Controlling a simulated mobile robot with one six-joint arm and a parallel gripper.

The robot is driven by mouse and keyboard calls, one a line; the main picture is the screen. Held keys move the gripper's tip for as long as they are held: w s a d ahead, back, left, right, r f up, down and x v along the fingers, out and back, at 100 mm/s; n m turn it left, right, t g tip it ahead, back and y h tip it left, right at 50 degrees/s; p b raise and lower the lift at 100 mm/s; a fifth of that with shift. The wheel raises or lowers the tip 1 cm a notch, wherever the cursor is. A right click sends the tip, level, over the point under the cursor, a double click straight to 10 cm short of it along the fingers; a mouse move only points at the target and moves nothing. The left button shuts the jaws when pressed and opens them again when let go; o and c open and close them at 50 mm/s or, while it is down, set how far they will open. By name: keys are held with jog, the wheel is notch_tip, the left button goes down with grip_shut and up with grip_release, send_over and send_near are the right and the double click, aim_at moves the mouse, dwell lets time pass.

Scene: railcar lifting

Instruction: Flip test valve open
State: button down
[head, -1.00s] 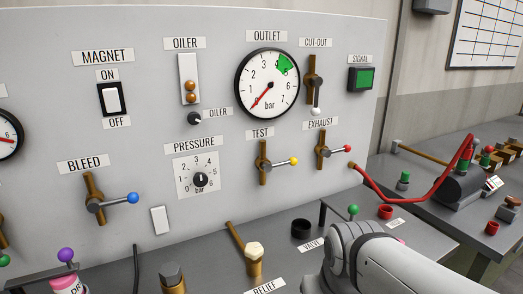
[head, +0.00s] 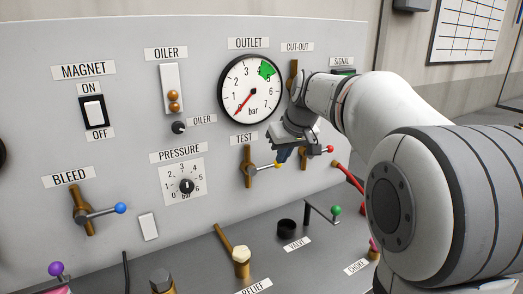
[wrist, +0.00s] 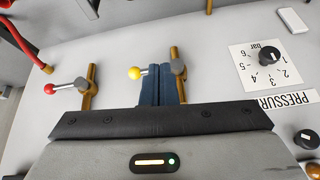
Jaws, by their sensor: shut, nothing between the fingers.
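The test valve (head: 248,166) is on the grey panel under the TEST label, a brass upright body with a grey lever pointing right to a yellow ball (head: 278,166). In the wrist view its brass body (wrist: 178,62) and yellow ball (wrist: 134,73) show on either side of the fingertips. My gripper (head: 284,154) is shut and empty. Its blue fingers (wrist: 161,76) lie over the lever in the wrist view; whether they touch it I cannot tell.
The exhaust valve with its red ball (head: 329,149) is close to the right, partly behind my gripper. The pressure knob (head: 187,186) and bleed valve (head: 82,211) are left. My arm covers much of the right side. The green-ball lever (head: 336,210) stands below.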

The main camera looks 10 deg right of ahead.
jog(key=w+d+r+n+t+p, duration=0.1)
jog(key=w+r, duration=0.4)
jog(key=w, duration=0.4)
jog(key=shift+n+y, duration=0.3)
jog(key=p, duration=0.2)
send_over(271, 167)
jog(key=f, duration=0.8)
jog(key=shift+w+a, duration=0.15)
jog(key=shift+w, duration=0.1)
notch_tip(271, 167, down, 3)
jog(key=shift+s+r, duration=0.1)
jog(key=shift+r, duration=0.1)
jog(key=shift+s+f, duration=0.15)
jog(key=shift+f, duration=0.65)
